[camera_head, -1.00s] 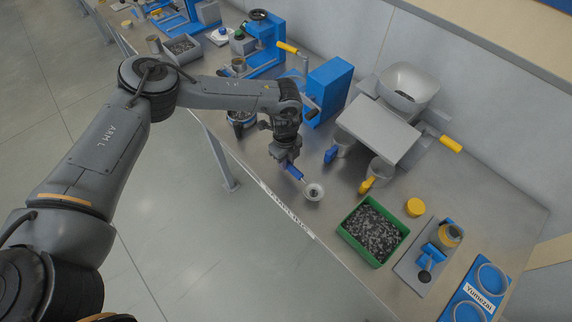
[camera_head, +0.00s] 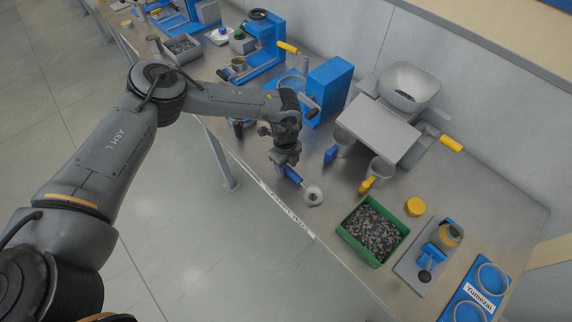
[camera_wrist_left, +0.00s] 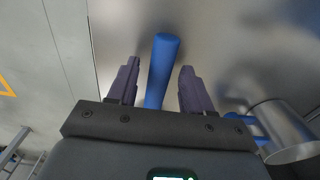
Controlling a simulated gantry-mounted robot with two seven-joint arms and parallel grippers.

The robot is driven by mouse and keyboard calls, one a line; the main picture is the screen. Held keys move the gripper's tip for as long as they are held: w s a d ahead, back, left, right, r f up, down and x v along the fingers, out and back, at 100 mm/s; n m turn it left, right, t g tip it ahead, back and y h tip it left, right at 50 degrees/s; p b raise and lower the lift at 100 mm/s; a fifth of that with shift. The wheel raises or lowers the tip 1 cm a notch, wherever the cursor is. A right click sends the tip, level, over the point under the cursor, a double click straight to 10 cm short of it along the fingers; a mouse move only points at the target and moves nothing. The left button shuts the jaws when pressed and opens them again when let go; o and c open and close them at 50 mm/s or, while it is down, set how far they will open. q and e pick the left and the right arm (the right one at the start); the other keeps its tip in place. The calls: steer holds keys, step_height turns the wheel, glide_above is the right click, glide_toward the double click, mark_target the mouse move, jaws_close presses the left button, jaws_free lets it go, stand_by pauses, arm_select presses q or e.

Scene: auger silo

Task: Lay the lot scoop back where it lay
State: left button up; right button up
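The lot scoop has a blue handle (camera_head: 293,175) and a small pale round bowl (camera_head: 313,196) with a dark spot inside. It appears to lie on the steel bench near the front edge, left of the green tray. My left gripper (camera_head: 289,169) is at the handle's rear end. The bowl is not visible there. My right gripper is out of view.
The green tray (camera_head: 346,232) of dark granules stands right of the scoop. A yellow lid (camera_head: 415,207) lies farther right. Bare bench surrounds the scoop.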

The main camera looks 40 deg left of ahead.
arm_select(q)
steer(key=shift+r, duration=0.1)
steer(key=shift+r, duration=0.25)
step_height(320, 180, up, 12)
steer(key=shift+a+f, duration=0.15)
steer(key=shift+f, duration=0.05)
stand_by(0.6)
